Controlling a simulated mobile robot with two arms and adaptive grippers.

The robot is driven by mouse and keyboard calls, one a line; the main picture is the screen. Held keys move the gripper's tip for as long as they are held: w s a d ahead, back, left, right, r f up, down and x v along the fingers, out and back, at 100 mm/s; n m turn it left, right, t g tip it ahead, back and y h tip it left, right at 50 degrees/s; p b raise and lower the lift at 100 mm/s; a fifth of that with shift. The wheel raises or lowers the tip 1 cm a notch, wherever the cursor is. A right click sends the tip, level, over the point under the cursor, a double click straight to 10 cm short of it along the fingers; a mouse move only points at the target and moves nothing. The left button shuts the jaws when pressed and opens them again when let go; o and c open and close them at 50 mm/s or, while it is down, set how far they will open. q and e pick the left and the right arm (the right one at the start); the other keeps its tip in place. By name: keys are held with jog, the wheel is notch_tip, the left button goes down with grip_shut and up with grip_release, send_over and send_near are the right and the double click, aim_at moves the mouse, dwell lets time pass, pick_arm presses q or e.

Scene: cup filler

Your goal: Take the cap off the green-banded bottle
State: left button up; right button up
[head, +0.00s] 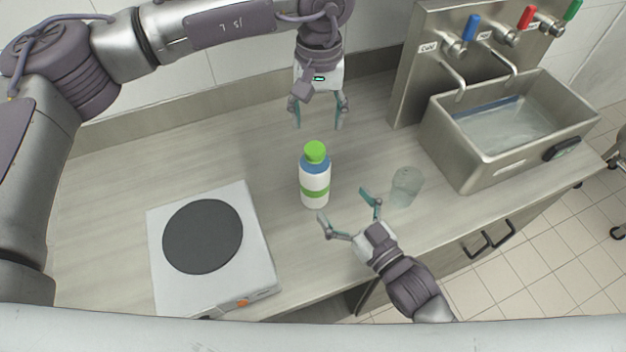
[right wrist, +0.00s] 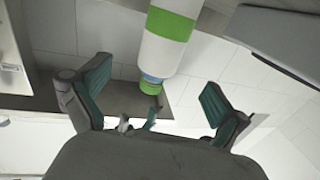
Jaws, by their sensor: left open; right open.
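The green-banded bottle (head: 315,180) stands upright on the counter, white with a blue shoulder and a green band. Its green cap (head: 315,152) is on top. In the right wrist view the bottle (right wrist: 165,45) appears upside down, with the cap (right wrist: 150,88) between the open fingers in the picture. My left gripper (head: 319,114) is open and empty, pointing down, above the cap in the head view and apart from it. My right gripper (head: 345,203) is open and empty at the bottle's lower right; it also shows in the right wrist view (right wrist: 155,95). I cannot tell whether a finger touches the bottle.
A clear cup (head: 406,187) stands just right of my right gripper. A hot plate (head: 258,245) is at the left front. A metal sink (head: 480,165) with blue, red and green taps is at the right. The counter (head: 200,150) is clear at the back left.

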aim_at(323, 182)
pick_arm(q)
jog(key=shift+w+a, duration=0.1)
jog(key=shift+a, duration=0.25)
pick_arm(e)
jog(key=x, duration=0.9)
jog(key=shift+a, duration=0.2)
pick_arm(q)
jog(key=shift+d, duration=0.2)
pick_arm(e)
jog(key=shift+w+a, duration=0.1)
jog(key=shift+w, duration=0.3)
pick_arm(q)
jog(key=shift+a, duration=0.1)
pick_arm(e)
jog(key=shift+a, duration=0.1)
grip_shut()
pick_arm(q)
jog(key=shift+f, duration=4)
